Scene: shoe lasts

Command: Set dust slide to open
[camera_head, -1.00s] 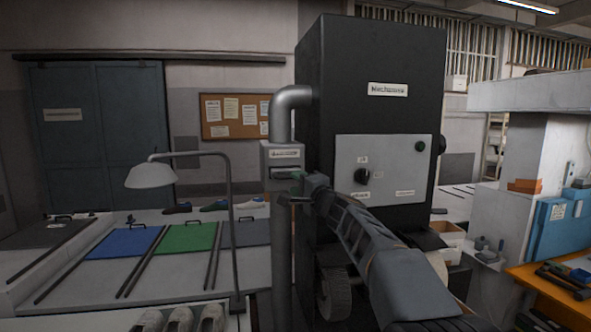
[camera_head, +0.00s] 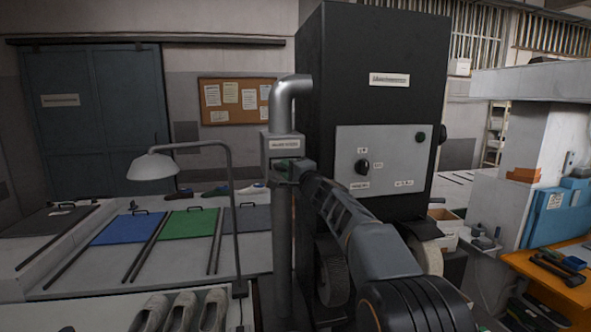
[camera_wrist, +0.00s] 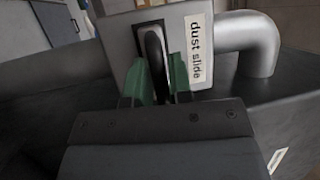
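The dust slide is a grey box (camera_head: 271,152) on the vertical pipe beside the black machine. In the wrist view its label reads "dust slide" (camera_wrist: 195,50), and a dark handle (camera_wrist: 155,52) stands in a slot in its face. My gripper (camera_wrist: 157,84) has its green fingertips on either side of the handle. A narrow gap shows beside the handle, so I cannot tell whether the fingers touch it. In the head view my gripper (camera_head: 288,172) is at the front of the box, and the arm hides part of it.
A silver pipe elbow (camera_head: 291,87) joins the box to the black machine (camera_head: 380,50). A control panel (camera_head: 382,150) with a dark knob is on the machine. A desk lamp (camera_head: 152,167) stands at left. A bench with blue and green mats (camera_head: 190,228) lies behind it.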

